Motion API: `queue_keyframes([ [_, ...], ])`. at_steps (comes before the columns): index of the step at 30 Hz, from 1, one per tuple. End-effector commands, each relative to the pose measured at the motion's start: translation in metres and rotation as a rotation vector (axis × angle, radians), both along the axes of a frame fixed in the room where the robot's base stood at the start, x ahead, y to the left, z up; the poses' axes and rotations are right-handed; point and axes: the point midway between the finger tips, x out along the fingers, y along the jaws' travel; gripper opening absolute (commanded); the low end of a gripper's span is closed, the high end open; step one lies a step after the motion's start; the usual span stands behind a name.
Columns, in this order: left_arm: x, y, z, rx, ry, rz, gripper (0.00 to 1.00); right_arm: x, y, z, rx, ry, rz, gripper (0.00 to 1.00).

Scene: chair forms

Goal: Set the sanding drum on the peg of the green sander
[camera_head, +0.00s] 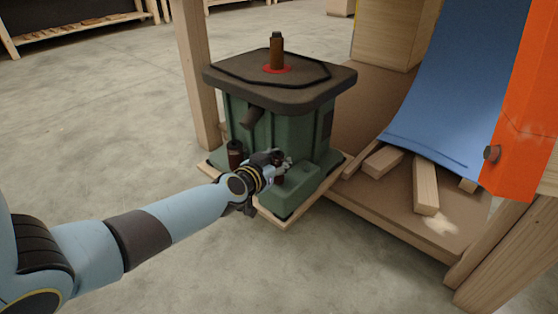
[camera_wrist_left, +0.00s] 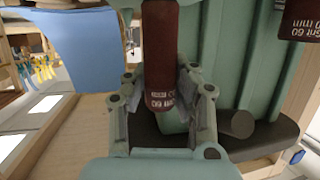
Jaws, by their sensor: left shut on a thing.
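The green sander (camera_head: 308,135) stands on a wooden base, with a dark top. Its upright brown peg (camera_head: 277,52) has a darker tip and rises from a red ring. My left gripper (camera_head: 280,163) is low in front of the sander's green body, well below the top. In the left wrist view it is shut on a dark red sanding drum (camera_wrist_left: 160,45), whose lettered end lies between the fingers. In the head view the held drum is mostly hidden by my gripper. My right gripper is in neither view.
A dark cylinder (camera_head: 235,153) stands left of my gripper; a lettered dark red cylinder (camera_wrist_left: 303,18) shows in the wrist view. A brown pipe (camera_head: 252,118) juts from the sander. Wood blocks (camera_head: 426,185) and a blue curved form (camera_head: 455,95) are at right.

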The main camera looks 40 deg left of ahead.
Motion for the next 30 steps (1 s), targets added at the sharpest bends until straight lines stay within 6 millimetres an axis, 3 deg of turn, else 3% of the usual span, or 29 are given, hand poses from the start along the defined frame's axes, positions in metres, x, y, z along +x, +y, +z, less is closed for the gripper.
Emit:
queue_keyframes([
  [9,0.0,0.0,-0.006,-0.001,0.0,0.0,0.0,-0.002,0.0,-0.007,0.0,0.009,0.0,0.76],
  [10,0.0,0.0,-0.006,-0.001,0.0,0.0,0.24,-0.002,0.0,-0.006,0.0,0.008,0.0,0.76],
  [16,0.0,0.0,-0.005,0.0,0.0,0.0,0.5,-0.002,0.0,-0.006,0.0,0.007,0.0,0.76],
  [25,-0.002,0.0,-0.005,0.0,0.001,0.0,0.5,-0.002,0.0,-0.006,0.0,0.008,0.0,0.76],
  [30,-0.015,-0.001,-0.002,-0.001,0.001,0.0,0.5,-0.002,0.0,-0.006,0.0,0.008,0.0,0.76],
])
